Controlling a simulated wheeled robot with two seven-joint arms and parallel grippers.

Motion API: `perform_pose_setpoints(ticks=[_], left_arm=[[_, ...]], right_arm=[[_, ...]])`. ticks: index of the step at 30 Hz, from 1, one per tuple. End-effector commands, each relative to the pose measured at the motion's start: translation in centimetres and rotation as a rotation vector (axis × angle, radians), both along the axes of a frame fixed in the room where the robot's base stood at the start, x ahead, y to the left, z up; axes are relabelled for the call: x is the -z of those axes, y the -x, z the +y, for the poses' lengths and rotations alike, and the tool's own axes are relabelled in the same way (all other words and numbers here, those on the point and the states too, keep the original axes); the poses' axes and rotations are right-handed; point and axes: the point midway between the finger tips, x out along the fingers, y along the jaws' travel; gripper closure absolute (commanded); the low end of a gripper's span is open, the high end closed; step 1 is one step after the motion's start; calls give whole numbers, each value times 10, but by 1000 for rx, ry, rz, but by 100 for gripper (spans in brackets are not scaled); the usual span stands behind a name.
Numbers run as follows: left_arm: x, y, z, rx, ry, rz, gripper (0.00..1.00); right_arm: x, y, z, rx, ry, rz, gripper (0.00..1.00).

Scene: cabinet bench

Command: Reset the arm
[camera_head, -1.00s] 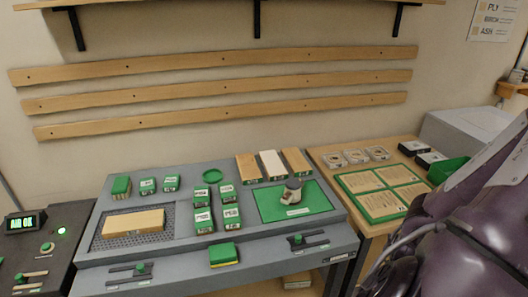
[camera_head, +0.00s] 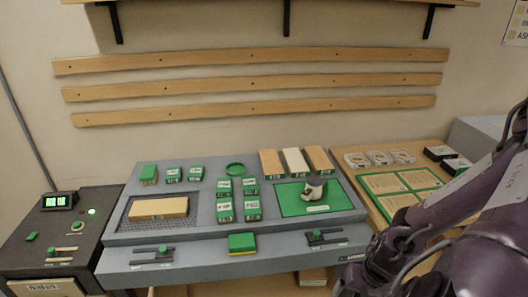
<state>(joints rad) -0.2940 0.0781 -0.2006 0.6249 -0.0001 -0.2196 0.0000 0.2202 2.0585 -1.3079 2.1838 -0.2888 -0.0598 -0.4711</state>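My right arm (camera_head: 460,235), dark purple with a grey cable, fills the lower right of the head view. It covers part of the wooden side table. Its gripper is not visible; the arm runs out of the bottom and right edges of the frame. My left arm and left gripper are not in view. The arm is in front of the grey bench (camera_head: 200,264) at its right end, nearer to me than the bench.
The bench holds a wood block (camera_head: 158,208), several green boxes, a green mat (camera_head: 290,204) with a mug-like item (camera_head: 314,191), and wood samples. A dark control box (camera_head: 65,240) stands left. The wooden side table (camera_head: 366,212) is right. Wall slats run behind.

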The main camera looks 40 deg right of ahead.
Motion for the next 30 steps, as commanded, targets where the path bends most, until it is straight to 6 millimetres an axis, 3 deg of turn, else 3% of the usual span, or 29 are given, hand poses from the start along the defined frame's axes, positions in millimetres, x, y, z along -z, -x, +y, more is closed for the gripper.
perform_pose_setpoints(ticks=[1, 9, 13, 17, 20, 23, 26, 30], left_arm=[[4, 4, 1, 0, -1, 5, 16], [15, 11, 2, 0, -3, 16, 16], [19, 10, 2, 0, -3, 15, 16], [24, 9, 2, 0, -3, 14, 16], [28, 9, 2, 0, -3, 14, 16], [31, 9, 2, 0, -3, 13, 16], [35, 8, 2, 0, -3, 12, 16], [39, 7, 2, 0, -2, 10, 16]], right_arm=[[18, -20, 3, 8, -20, -29, 14], [106, -142, 28, 199, -153, -234, 14], [148, -184, 42, 369, -231, -311, 14], [195, -206, 51, 584, -302, -357, 14], [236, -207, 57, 777, -348, -366, 14], [283, -189, 64, 987, -378, -349, 14], [334, -153, 79, 1210, -389, -302, 14], [401, -76, 114, 1510, -366, -197, 14]])
